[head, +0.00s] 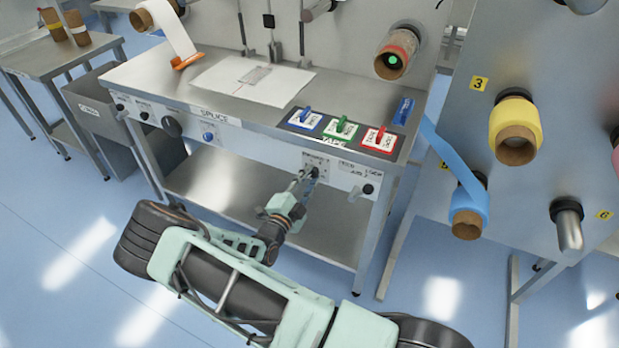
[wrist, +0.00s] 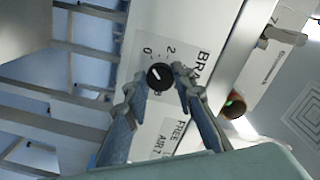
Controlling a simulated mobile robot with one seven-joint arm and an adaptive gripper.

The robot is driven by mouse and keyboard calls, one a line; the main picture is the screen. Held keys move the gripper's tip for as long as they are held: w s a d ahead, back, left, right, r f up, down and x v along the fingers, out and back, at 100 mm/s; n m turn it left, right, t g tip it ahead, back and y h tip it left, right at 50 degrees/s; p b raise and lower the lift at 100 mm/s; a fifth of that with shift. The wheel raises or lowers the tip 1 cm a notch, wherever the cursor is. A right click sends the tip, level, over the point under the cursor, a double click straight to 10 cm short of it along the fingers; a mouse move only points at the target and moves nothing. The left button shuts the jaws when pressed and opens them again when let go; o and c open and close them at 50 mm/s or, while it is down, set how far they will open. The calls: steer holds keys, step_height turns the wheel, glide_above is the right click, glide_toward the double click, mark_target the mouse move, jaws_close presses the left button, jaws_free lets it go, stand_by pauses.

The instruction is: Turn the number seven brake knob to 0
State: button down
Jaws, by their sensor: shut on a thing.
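The brake knob (wrist: 160,76) is a small round black knob with a white pointer mark, on a light label plate (wrist: 143,40) of the table's front panel. In the wrist view the plate reads "BRA...", partly cut off, with a 0 and a 2 above the knob. The white mark lies on the knob's upper left, roughly towards the 0; its exact alignment is hard to tell. My gripper (wrist: 161,74) is shut on the knob, one fingertip on each side. In the head view, my gripper (head: 306,177) meets the panel below the tape cards, and its fingers partly hide the knob.
Splice controls, including a blue knob (head: 208,136), are to the left. A lower shelf (head: 235,205) runs beneath. A steel roll stand (head: 545,110) rises at right.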

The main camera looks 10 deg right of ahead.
steer(key=c, duration=1.6)
jaws_free()
steer(key=shift+s, duration=0.1)
steer(key=v, duration=1.1)
steer(key=shift+s+a, duration=0.25)
steer(key=shift+s, duration=0.05)
